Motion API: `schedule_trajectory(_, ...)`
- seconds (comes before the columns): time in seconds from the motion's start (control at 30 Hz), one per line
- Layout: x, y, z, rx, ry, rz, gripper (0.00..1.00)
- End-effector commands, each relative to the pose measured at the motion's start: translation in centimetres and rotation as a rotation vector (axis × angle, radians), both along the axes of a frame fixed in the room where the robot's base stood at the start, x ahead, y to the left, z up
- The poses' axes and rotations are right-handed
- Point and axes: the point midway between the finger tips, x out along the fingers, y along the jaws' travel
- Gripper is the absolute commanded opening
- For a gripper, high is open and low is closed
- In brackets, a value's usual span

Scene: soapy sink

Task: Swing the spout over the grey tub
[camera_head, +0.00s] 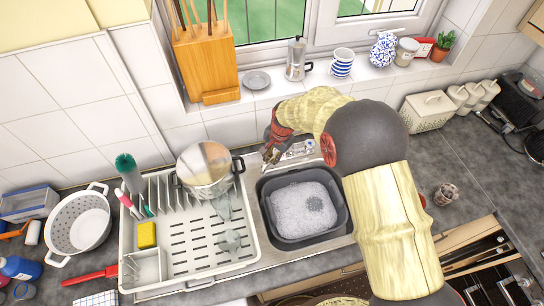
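The grey tub (338,222) sits in the steel sink, with white suds (296,207) and a round grey patch inside it. My arm reaches in from the lower right and curves left behind the tub. My gripper (267,154) is at the back left of the sink, between the pot and the chrome tap parts (300,148). Its fingers are small and dark here, so I cannot tell whether they are open or shut on the spout. The spout is not clearly visible; my gripper and arm cover part of that area.
A white dish rack (184,262) stands left of the sink, holding a steel pot (205,172), glasses and a yellow sponge (147,235). A colander (78,222) is farther left. Cups and a moka pot (297,60) line the windowsill. A small jar (446,194) stands right of my arm.

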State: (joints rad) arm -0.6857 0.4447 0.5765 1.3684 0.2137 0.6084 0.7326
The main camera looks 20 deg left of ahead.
Motion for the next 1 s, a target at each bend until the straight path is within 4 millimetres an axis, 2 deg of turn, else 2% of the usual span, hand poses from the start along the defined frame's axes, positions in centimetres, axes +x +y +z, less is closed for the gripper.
schedule_trajectory(0.27,0.00,0.00,0.01,0.000,0.000,0.000,0.00)
schedule_trajectory(1.0,-0.03,-0.40,-0.06,0.000,0.000,0.026,0.00)
